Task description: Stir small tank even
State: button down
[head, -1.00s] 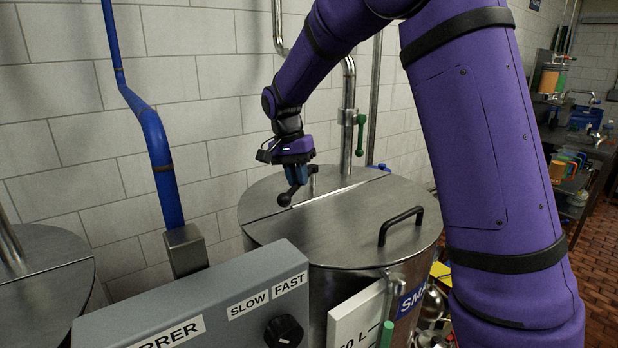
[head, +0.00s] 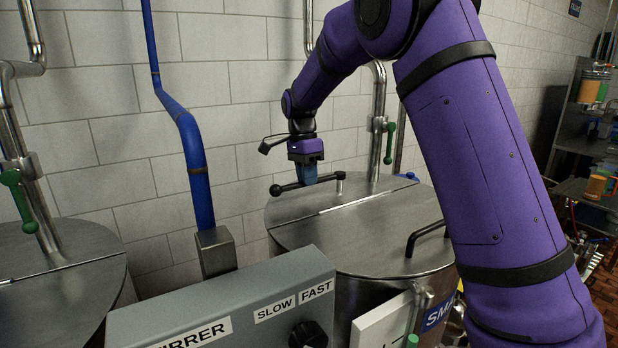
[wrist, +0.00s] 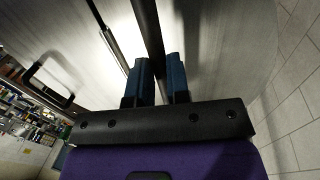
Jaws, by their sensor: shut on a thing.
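The small tank (head: 350,300) is a steel drum with a flat two-part lid (head: 385,230). A dark crank bar (head: 291,186) with a black ball knob (head: 276,189) runs above the lid to a short upright post (head: 340,184). My gripper (head: 307,178) is above the lid's back left part, with its blue fingers closed around the bar between knob and post. In the wrist view the bar (wrist: 148,28) passes between the two fingers (wrist: 160,78). The tank's inside is hidden by the lid.
A grey stirrer control box (head: 225,310) with a SLOW/FAST knob (head: 308,335) stands in front. A black lid handle (head: 425,236) rises at the right. A steel pipe with a green valve lever (head: 390,142) stands behind. Another tank (head: 60,265) and a blue pipe (head: 193,150) are at left.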

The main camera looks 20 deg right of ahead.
jog(key=shift+w+r, duration=0.1)
dwell(0.3)
jog(key=c, duration=1.1)
grip_release()
notch_tip(320, 180, up, 10)
jog(key=w, duration=0.2)
jog(key=shift+a+r, duration=0.15)
jog(key=shift+r, duration=0.1)
